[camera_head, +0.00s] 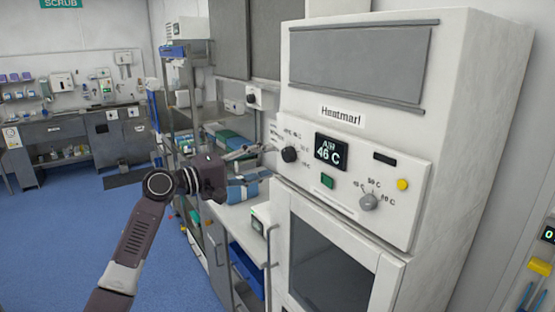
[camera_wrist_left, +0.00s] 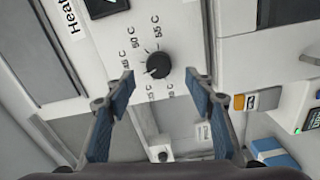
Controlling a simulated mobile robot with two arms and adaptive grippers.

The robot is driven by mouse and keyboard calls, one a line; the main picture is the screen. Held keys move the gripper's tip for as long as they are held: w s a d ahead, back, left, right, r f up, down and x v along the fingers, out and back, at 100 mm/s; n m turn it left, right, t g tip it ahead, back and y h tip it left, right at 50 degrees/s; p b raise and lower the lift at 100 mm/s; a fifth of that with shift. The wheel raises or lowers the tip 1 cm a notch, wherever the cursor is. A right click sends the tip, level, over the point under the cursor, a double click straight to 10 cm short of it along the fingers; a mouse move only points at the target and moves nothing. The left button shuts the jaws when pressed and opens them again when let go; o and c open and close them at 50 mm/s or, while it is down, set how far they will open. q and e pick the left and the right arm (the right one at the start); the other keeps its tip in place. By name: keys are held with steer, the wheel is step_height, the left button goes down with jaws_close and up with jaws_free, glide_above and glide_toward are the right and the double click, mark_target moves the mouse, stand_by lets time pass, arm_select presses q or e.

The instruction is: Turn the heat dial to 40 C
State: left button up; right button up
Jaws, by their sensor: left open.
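The white warming cabinet (camera_head: 460,120) carries a control panel with a black heat dial (camera_head: 290,154) at its left side. The dial also shows in the left wrist view (camera_wrist_left: 158,65), with several temperature marks around it; its exact setting is too small to read. The dark display (camera_head: 331,152) appears to read "AIR 46 C". My left gripper (camera_head: 261,161) is open and just left of the dial in the head view. In the left wrist view, its two blue-padded fingers (camera_wrist_left: 160,90) are spread either side of and below the dial, apart from it. My right gripper is not in view.
The panel also has a green button (camera_head: 327,181), a grey knob (camera_head: 368,202) and a yellow button (camera_head: 403,184). A glass-fronted door (camera_head: 325,262) lies below. A shelf rack (camera_head: 183,95) and a counter with blue packs (camera_head: 243,188) stand behind my left arm.

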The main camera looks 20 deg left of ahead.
arm_select(q)
steer(key=v, duration=0.6)
steer(key=shift+s, duration=0.2)
steer(key=shift+a, duration=0.1)
